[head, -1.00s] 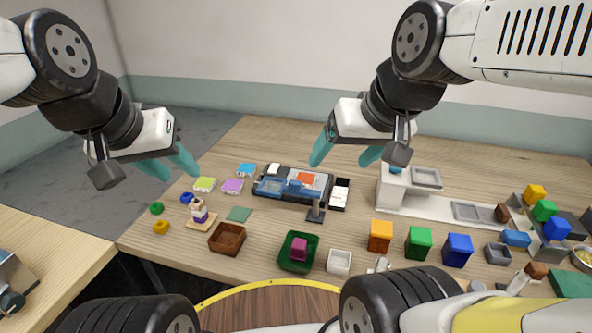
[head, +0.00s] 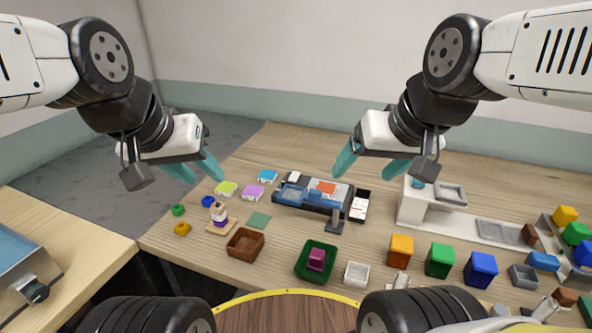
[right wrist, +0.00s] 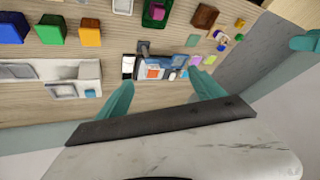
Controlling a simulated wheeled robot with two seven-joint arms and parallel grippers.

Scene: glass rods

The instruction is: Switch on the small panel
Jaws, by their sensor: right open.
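A dark console (head: 283,200) with a blue tray and a grey plate bearing an orange square lies at the middle of the table. A small black-and-white panel (head: 359,206) sits at its right end; I cannot make out a switch or its state. In the right wrist view, the console (right wrist: 168,73) and panel (right wrist: 128,66) show beyond the fingertips. My right gripper (head: 362,176) is open and empty, above and behind the console. My left gripper (head: 207,181) is open and empty, above the table's left part.
A dark post (head: 335,220) stands in front of the console. Coloured pads and rings lie left. A brown tray (head: 246,242), a green tray (head: 304,262) and a white box (head: 356,273) stand in front. Orange, green and blue blocks (head: 481,270) and a white station (head: 412,208) are right.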

